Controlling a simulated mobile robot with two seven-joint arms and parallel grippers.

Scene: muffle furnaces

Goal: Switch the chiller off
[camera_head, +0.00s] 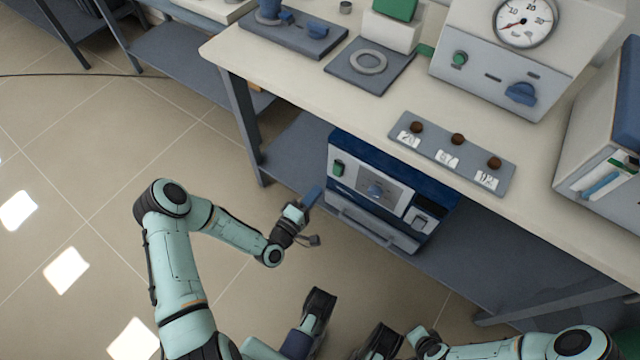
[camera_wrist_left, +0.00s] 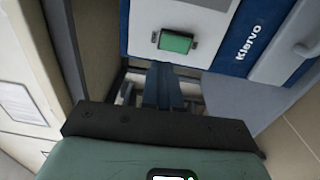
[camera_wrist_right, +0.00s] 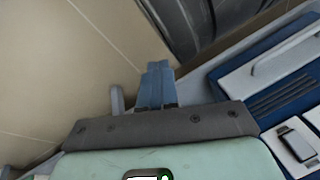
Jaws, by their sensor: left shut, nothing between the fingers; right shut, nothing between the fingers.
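The chiller (camera_head: 385,190) is a blue-and-white box on the shelf under the table. In the left wrist view the green switch (camera_wrist_left: 175,42) shows beside the "Klarvo" label. My left gripper (camera_head: 312,196) is shut and empty, with its fingertips left of and below the switch. They appear just short of the front; whether they touch is unclear. My right gripper (camera_wrist_right: 158,68) is shut and empty, with the chiller (camera_wrist_right: 262,90) to its right in the right wrist view.
Above, the table (camera_head: 400,90) carries a panel with several brown knobs (camera_head: 452,152), a gauge unit (camera_head: 505,60) with a green button and blue knob, and a grey plate with a ring (camera_head: 368,62). A table leg (camera_head: 243,125) stands left of the chiller. The floor (camera_head: 100,170) at left is clear.

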